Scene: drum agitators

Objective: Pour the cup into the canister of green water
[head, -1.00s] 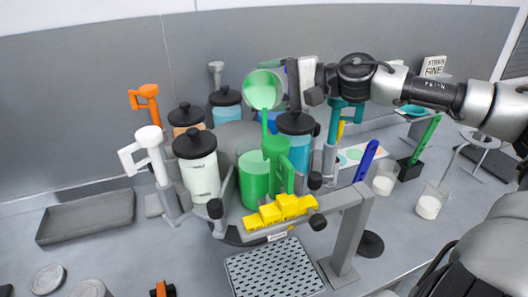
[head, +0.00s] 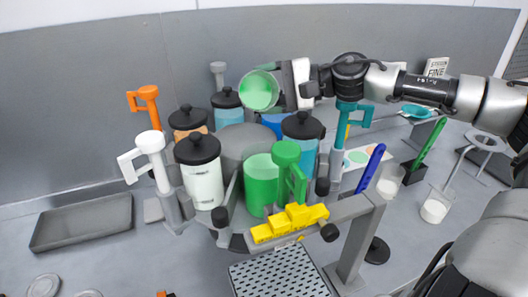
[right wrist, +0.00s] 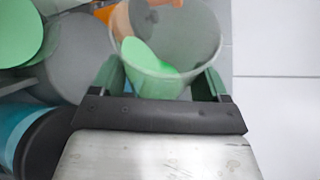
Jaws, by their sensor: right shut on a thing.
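A clear cup (head: 260,90) with a thin green layer inside is held high, tipped well over on its side with its mouth towards the left front. My right gripper (head: 288,86) is shut on it. In the right wrist view the cup (right wrist: 200,38) sits between the fingers of the right gripper (right wrist: 160,88), with some green at its bottom. The canister of green water (head: 260,186) stands open and lidless below the cup on the drum rack. No stream runs between them. My left gripper is not in view.
Black-lidded canisters, white (head: 201,172), orange (head: 187,122) and blue (head: 301,140), stand around the green one. A green-handled agitator (head: 287,155) rises at its right. A yellow block (head: 290,222) is in front. A grey tray (head: 82,222) lies left.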

